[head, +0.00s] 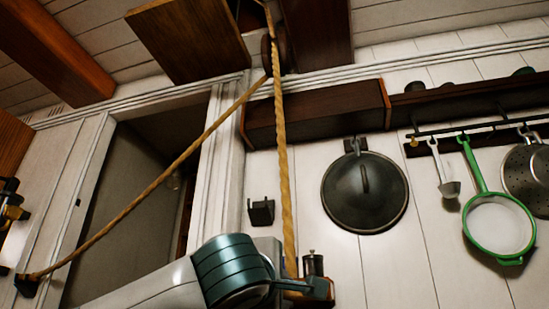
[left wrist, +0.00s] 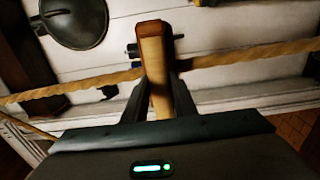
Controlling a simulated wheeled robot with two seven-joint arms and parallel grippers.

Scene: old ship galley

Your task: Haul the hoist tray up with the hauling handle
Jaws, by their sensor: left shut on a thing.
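The hauling handle (left wrist: 155,65) is a short wooden bar with darker reddish ends. It sits between the two dark fingers of my left gripper (left wrist: 158,98), which is shut on it. In the head view, my left gripper (head: 300,288) is low in the middle, and a reddish end of the handle (head: 321,290) shows beside it. A thick tan rope (head: 284,160) rises nearly straight from the handle to a pulley (head: 268,50) at the top. The hoist tray is not in view, and neither is my right gripper.
A second rope run (head: 150,187) slants from the pulley to a dark wall fitting (head: 27,285) at lower left, across a doorway (head: 135,170). A wooden shelf (head: 315,113) juts out above.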

